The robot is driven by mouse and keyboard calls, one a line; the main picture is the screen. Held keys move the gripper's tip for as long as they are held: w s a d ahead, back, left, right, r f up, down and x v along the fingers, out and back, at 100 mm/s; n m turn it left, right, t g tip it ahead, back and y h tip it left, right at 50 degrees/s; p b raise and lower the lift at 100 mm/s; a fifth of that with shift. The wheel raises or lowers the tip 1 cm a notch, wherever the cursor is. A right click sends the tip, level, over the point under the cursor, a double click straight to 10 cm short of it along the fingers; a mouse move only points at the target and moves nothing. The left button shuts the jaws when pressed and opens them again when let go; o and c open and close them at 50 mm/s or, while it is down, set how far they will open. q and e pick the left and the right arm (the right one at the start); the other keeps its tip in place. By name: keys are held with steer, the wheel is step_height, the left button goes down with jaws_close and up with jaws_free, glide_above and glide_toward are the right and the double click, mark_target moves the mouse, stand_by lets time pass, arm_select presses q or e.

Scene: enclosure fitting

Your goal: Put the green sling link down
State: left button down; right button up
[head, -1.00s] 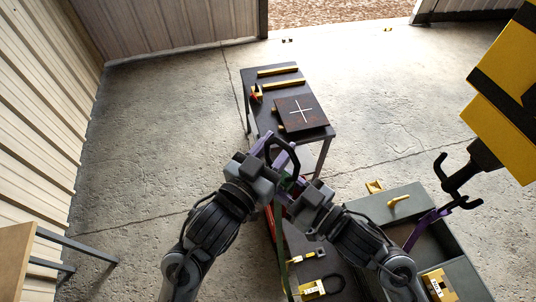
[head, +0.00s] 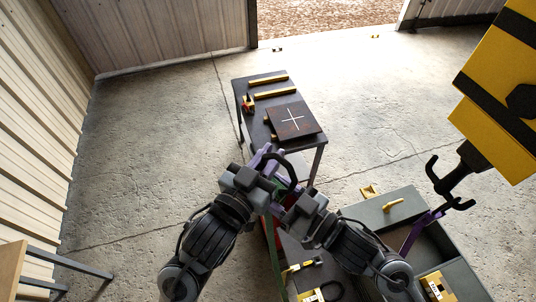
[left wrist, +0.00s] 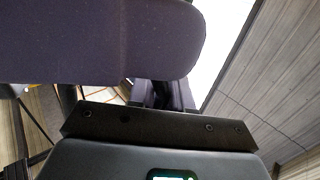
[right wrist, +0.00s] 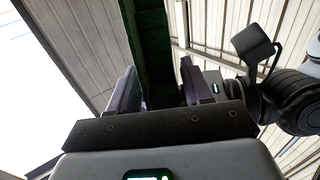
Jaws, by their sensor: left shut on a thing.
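The green sling link (head: 277,245) shows in the head view as a dark green band running down from between my grippers. My left gripper (head: 266,156) is shut on it near its upper end, though the grip itself is mostly hidden. In the left wrist view a large dark rounded shape (left wrist: 100,40) covers the top and hides most of the fingers. My right gripper (head: 284,188) is close beside the link. In the right wrist view its purple fingers (right wrist: 156,88) are apart, with the green band between or just behind them; I cannot tell which.
A dark table (head: 262,90) bears yellow bars and a dark plate (head: 306,128) with a white cross. At the right, a black hook (head: 450,190) hangs from a yellow block, with a purple sling (head: 418,232) at it. A grey open box (head: 388,208) stands below.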

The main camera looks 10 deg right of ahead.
steer(key=shift+o, duration=1)
